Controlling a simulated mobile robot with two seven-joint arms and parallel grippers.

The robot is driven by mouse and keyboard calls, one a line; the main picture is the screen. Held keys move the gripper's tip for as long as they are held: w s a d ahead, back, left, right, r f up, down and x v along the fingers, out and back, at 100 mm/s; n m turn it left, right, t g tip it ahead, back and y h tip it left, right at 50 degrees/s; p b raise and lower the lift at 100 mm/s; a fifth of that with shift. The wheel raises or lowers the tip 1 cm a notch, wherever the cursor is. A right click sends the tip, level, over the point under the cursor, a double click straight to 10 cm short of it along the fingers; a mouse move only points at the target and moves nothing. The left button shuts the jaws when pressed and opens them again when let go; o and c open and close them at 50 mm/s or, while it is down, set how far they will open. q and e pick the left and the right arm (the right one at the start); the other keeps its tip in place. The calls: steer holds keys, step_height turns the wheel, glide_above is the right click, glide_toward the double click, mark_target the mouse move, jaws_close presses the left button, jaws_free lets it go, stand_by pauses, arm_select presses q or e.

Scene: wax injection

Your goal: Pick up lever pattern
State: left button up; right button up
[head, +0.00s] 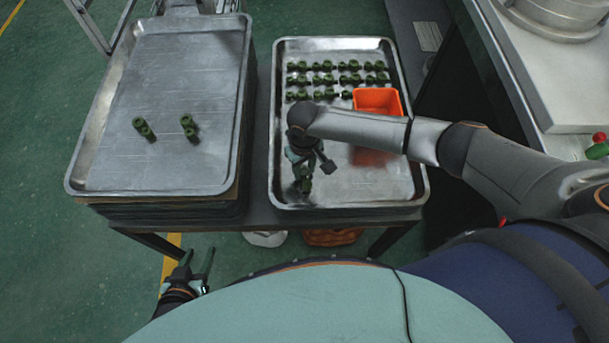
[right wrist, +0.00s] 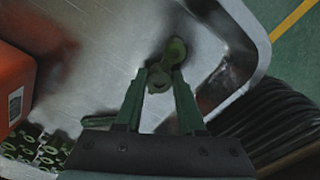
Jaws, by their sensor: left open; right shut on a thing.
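A dark green lever pattern (head: 304,186) is near the front left of the right tray (head: 372,195). My right gripper (head: 302,176) points down over it. In the right wrist view the two green fingers (right wrist: 160,82) stand on either side of the near round end of the lever pattern (right wrist: 174,52), shut on it. Its other end reaches past the fingertips. I cannot tell whether it is clear of the tray. My left gripper (head: 200,268) is open and empty, low in front of the left tray (head: 190,180).
Several green patterns (head: 325,79) lie in rows at the back of the right tray. An orange bin (head: 378,101) stands right of them. Two more patterns, one on the left (head: 144,129) and one on the right (head: 189,128), lie in the otherwise bare left tray.

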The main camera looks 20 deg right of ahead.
jaws_close()
steer(key=shift+r, duration=0.1)
